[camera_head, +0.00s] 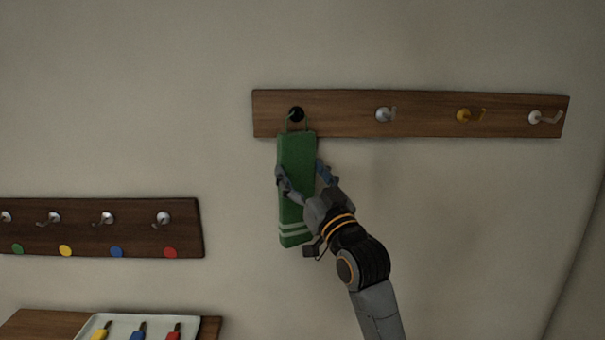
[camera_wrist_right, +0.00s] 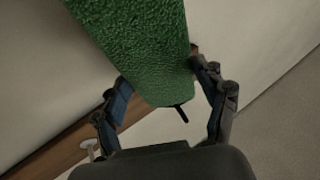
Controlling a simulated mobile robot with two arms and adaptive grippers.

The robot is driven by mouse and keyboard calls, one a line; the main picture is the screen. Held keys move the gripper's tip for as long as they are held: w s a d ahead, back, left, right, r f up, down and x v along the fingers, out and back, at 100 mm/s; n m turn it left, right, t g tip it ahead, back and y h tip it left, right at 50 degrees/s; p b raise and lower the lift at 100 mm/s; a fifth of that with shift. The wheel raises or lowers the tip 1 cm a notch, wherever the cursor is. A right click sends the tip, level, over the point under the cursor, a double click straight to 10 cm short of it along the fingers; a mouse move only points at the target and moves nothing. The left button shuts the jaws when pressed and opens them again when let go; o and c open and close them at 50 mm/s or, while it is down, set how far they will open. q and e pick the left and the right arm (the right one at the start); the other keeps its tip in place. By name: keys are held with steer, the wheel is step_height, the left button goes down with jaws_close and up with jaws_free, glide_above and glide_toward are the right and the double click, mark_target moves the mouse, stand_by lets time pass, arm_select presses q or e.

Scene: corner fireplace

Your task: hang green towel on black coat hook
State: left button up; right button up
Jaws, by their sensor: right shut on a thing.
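The green towel (camera_head: 296,160) hangs upright in front of the upper wooden rack, with pale stripes near its lower end. Its thin loop reaches up to the black coat hook (camera_head: 296,114) at the rack's left end. I cannot tell whether the loop is around the hook or just in front of it. My right gripper (camera_head: 301,174) is shut on the towel, with one finger at each side of it. In the right wrist view the towel (camera_wrist_right: 140,45) fills the space between the fingers. My left gripper is not in view.
The upper rack (camera_head: 340,115) also carries a silver hook (camera_head: 384,114), a yellow hook (camera_head: 464,115) and a white hook (camera_head: 537,117). A lower dark rack (camera_head: 130,238) with coloured dots is at left. Below it, a white tray (camera_head: 90,326) holds small coloured items.

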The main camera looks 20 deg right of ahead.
steer(key=o, duration=1.5)
